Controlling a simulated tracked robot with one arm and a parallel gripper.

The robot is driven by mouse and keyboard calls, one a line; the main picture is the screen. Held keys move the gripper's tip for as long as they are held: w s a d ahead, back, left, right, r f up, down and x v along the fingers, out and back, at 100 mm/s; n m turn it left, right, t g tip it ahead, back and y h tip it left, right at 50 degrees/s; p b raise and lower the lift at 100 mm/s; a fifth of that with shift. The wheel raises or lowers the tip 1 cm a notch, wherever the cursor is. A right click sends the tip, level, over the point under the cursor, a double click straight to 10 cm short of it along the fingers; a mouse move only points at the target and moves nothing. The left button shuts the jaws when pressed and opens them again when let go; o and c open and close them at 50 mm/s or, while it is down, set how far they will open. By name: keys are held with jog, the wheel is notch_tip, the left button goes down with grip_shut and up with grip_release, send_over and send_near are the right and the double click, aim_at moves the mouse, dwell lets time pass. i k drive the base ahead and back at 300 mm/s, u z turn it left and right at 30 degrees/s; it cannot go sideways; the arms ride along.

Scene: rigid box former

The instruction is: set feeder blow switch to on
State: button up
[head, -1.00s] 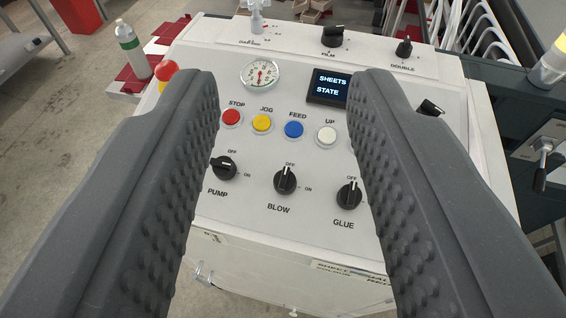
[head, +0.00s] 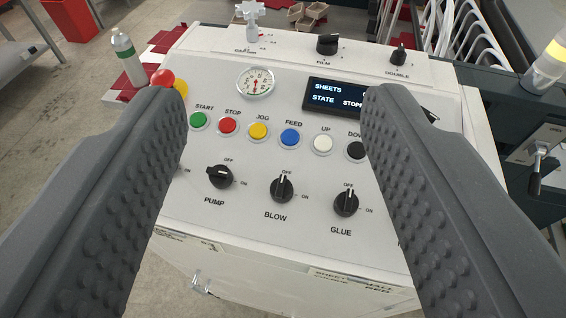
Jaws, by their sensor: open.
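The blow switch (head: 282,188) is a black rotary knob on the white sloped panel (head: 310,226), above the label BLOW. Its white pointer line points up at OFF; the ON mark is to its right. My gripper (head: 275,105) is open and empty. Its two grey studded fingers frame the panel on the left and right, and the blow knob shows between them, apart from both. I cannot tell the exact height of the fingers above the panel.
The pump knob (head: 220,177) is left of the blow knob, turned sideways; the glue knob (head: 346,202) is right, at OFF. A row of coloured buttons, a gauge (head: 256,82) and a display (head: 333,95) sit above. A red mushroom button (head: 162,79) is near my left finger.

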aim_at(281, 190)
jog(key=k, duration=1.2)
jog(key=u, duration=0.55)
jog(key=i, duration=1.6)
jog(key=z, duration=0.5)
